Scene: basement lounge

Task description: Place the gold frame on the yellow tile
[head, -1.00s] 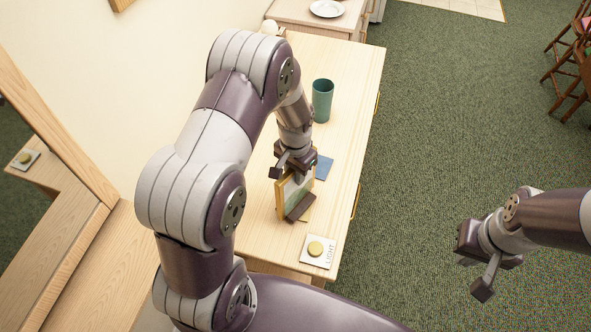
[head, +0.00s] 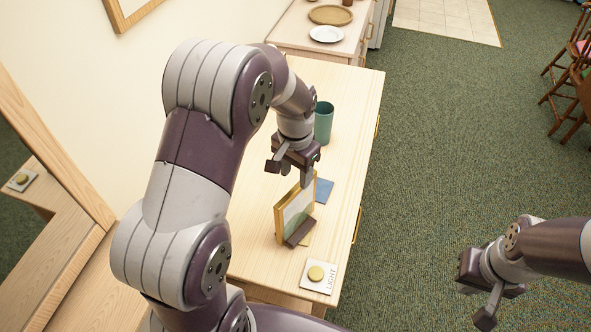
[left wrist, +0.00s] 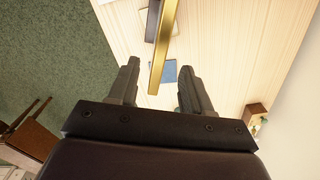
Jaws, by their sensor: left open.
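The gold frame (head: 294,212) stands upright on the wooden table, its dark brown rear support (head: 299,232) toward the front. A small patch of the yellow tile (head: 309,238) shows beside its base; the frame hides the rest, so I cannot tell how fully it sits on it. My left gripper (head: 289,174) is open and empty, just above the frame's top. In the left wrist view, the frame's gold edge (left wrist: 160,48) runs up between and beyond the spread fingers (left wrist: 158,85). My right gripper (head: 477,303) hangs over the carpet, away from the table.
A blue tile (head: 324,190) lies behind the frame, and a green cup (head: 323,123) stands farther back. A light switch with a yellow button (head: 317,276) is near the table's front. The wall is left; open carpet (head: 435,150) is right.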

